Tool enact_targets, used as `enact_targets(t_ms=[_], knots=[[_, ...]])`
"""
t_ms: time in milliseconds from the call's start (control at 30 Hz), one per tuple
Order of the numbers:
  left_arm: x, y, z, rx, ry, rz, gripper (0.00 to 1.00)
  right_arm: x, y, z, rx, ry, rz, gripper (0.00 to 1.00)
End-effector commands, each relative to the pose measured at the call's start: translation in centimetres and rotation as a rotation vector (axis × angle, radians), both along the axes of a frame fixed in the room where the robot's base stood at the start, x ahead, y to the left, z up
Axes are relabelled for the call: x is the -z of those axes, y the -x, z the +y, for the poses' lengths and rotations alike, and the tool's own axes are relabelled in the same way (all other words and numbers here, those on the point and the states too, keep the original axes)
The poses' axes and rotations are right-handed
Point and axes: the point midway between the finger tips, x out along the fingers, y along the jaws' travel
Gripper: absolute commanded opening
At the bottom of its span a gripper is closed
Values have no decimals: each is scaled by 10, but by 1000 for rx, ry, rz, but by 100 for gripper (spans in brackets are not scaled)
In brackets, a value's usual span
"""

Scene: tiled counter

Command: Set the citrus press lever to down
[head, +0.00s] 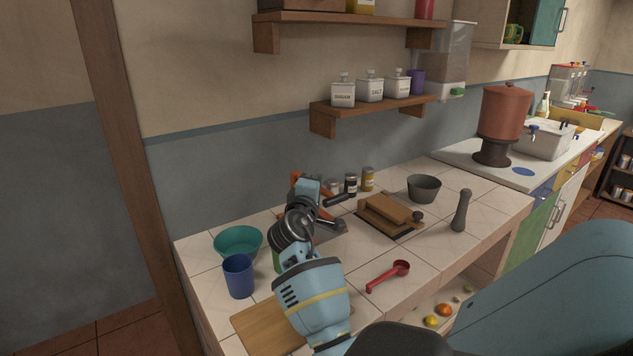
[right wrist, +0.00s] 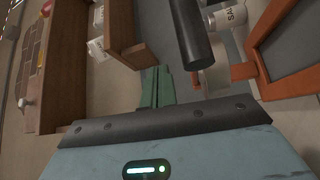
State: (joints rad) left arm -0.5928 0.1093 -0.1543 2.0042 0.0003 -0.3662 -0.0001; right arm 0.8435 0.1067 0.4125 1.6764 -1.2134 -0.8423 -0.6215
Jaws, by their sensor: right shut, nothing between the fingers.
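The citrus press stands at the back of the tiled counter, with an orange frame (head: 297,181) partly hidden behind my right arm. Its dark lever handle (head: 338,200) sticks out to the right, tilted slightly upward. In the right wrist view the orange frame (right wrist: 285,68) is at the right and a dark cylinder (right wrist: 190,32), seemingly the lever handle, is at the top. My right gripper (right wrist: 157,87) is shut and empty beside that cylinder; I cannot tell whether they touch. In the head view its fingertips are hidden. My left gripper is out of view.
A teal bowl (head: 238,241), blue cup (head: 238,275) and cutting board (head: 262,325) lie left and in front. A brown wooden press (head: 387,212), grey bowl (head: 424,188), pestle (head: 461,211) and red scoop (head: 388,276) are to the right. A shelf (head: 372,112) hangs above.

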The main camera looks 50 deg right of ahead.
Motion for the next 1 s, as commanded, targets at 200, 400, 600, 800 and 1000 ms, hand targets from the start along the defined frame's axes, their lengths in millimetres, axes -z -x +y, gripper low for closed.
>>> enact_targets(t_ms=[200,400,600,800,1000], knots=[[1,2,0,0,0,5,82,0,0,0,0,0,0,0],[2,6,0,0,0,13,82,1,1,3,0,0,0,0],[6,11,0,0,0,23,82,3,9,26,-2,-1,0,0],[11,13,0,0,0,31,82,6,21,55,-2,0,1,0],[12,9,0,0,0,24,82,7,27,71,-1,0,0,0]])
